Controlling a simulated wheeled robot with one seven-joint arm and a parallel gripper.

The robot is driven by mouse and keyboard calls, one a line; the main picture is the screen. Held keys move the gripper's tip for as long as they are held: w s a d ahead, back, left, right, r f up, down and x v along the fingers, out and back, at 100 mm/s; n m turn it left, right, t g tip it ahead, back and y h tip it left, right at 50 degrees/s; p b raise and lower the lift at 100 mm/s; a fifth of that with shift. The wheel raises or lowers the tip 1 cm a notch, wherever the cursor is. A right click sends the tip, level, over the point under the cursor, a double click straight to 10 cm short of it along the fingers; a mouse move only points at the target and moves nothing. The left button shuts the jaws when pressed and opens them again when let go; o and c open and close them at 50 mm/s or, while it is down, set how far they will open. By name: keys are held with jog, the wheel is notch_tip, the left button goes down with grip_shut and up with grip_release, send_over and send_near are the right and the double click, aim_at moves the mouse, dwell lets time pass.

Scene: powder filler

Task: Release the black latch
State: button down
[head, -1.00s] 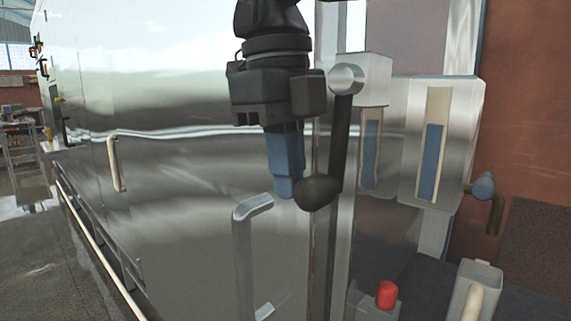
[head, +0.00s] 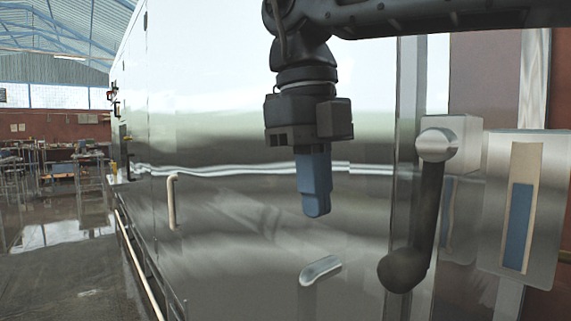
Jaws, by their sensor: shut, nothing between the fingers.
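The black latch (head: 428,215) is a dark lever with a round knob (head: 403,270) at its lower end. It hangs down, slightly tilted, from a metal pivot (head: 437,145) on a steel block at the right of the machine door. My gripper (head: 316,212) has blue fingers pointing down. They are shut and empty. In the picture the gripper is left of the latch, apart from it, with its tips higher than the knob. How far it is from the door in depth is hard to tell.
A metal door handle (head: 321,270) is below my gripper, its lower part out of view. A pale handle (head: 172,202) is on the left of the steel panel (head: 230,240). A box with a blue window (head: 517,226) stands at the far right. Open floor (head: 70,270) lies at left.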

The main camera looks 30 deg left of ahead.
jog(key=shift+w+a+r, duration=0.3)
jog(key=shift+a+r, duration=0.2)
jog(key=shift+a, duration=0.25)
jog(key=shift+w+a+r, duration=0.25)
jog(key=shift+a+r, duration=0.25)
jog(key=shift+a, duration=0.3)
jog(key=shift+w+a+r, duration=0.3)
jog(key=shift+a+r, duration=0.2)
jog(key=shift+a, duration=0.25)
